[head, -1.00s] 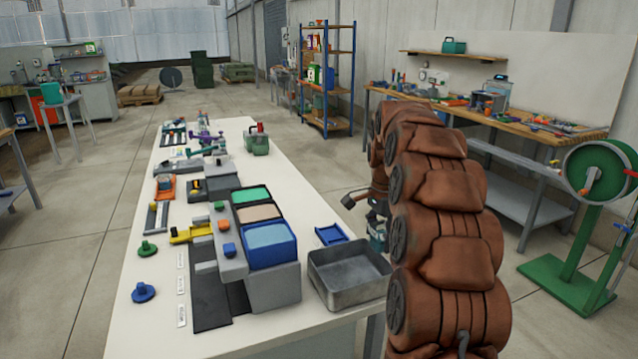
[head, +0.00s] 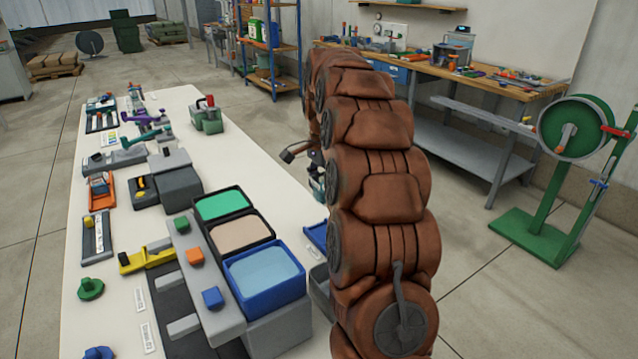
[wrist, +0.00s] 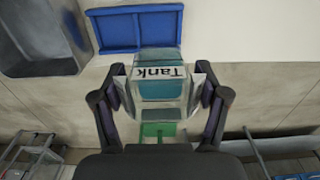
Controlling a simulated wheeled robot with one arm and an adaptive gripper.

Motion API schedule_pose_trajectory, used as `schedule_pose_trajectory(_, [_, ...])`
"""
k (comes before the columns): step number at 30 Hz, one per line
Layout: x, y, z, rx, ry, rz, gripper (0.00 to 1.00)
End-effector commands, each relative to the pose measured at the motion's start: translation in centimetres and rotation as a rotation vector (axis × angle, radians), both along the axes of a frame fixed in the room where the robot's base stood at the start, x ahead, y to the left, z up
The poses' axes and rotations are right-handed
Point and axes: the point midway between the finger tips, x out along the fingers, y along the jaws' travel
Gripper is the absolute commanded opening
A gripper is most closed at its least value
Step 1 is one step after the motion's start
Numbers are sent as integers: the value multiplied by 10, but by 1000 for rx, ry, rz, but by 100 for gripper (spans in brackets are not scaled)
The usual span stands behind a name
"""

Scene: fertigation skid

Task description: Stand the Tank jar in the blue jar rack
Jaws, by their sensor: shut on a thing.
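The Tank jar (wrist: 160,90) is a clear jar with teal contents and a white "Tank" label that reads upside down in the wrist view. My gripper (wrist: 161,84) is shut on it, with one finger on each side. The blue jar rack (wrist: 118,34) lies on the white table, just beyond the jar and to its left in the wrist view. In the head view my arm partly hides the rack (head: 315,236), and only a bit of the jar's teal shows beside the arm. The jar appears apart from the rack.
A grey metal tray (wrist: 40,45) stands left of the rack in the wrist view. In the head view, blue (head: 264,277), tan and green bins stand left of the rack. The white table (head: 262,170) has bare room behind the bins. Its edge runs close to the rack.

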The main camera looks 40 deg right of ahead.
Motion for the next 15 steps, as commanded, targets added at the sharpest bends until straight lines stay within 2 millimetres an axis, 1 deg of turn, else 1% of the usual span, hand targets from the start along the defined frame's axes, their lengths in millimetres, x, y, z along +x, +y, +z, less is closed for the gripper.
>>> schedule_pose_trajectory(15, [0, 0, -38, 0, 0, 0, 36])
